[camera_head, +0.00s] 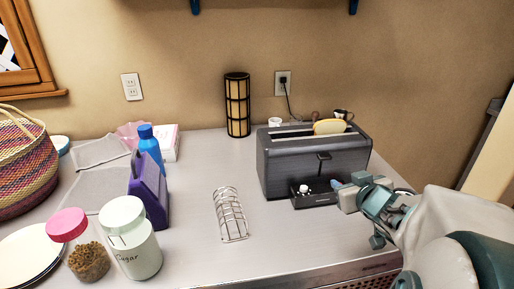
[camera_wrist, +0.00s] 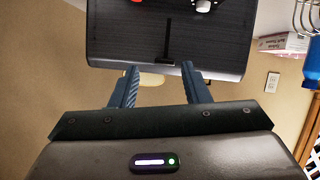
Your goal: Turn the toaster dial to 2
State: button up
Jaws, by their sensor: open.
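The dark grey toaster (camera_head: 290,162) stands on the steel counter with a slice of bread (camera_head: 330,126) in its top slot. A small white dial (camera_head: 304,188) is on the black panel low on its front, below the lever (camera_head: 323,157); I cannot read its setting. My gripper (camera_head: 338,185) is at the front right of the toaster, right of the dial. In the wrist view my gripper (camera_wrist: 158,72) is open and empty, its two fingers pointing towards the toaster (camera_wrist: 170,40). A white knob (camera_wrist: 203,6) and part of a red one show at that view's top edge.
A wire toast rack (camera_head: 231,214) stands left of the toaster. A purple object (camera_head: 150,190), a sugar jar (camera_head: 132,240) and a pink-lidded jar (camera_head: 88,262) stand further left. A dark lantern (camera_head: 237,105) is behind. The counter between rack and toaster is clear.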

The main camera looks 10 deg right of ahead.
notch_tip(320, 180, down, 4)
jog(key=s+a+f+n+y+b, duration=0.1)
jog(key=s+a+y+b, duration=0.1)
jog(key=y, duration=0.1)
jog(key=y+p, duration=0.1)
jog(key=p, duration=0.3)
send_near(304, 187)
jog(key=b+x, duration=0.1)
jog(key=x, duration=0.4)
jog(key=shift+w+f, duration=0.25)
jog(key=shift+w, duration=0.1)
jog(key=shift+w+a+f, duration=0.15)
jog(key=shift+w+f, duration=0.05)
jog(key=shift+w, duration=0.5)
jog(key=shift+c, duration=0.3)
grip_shut()
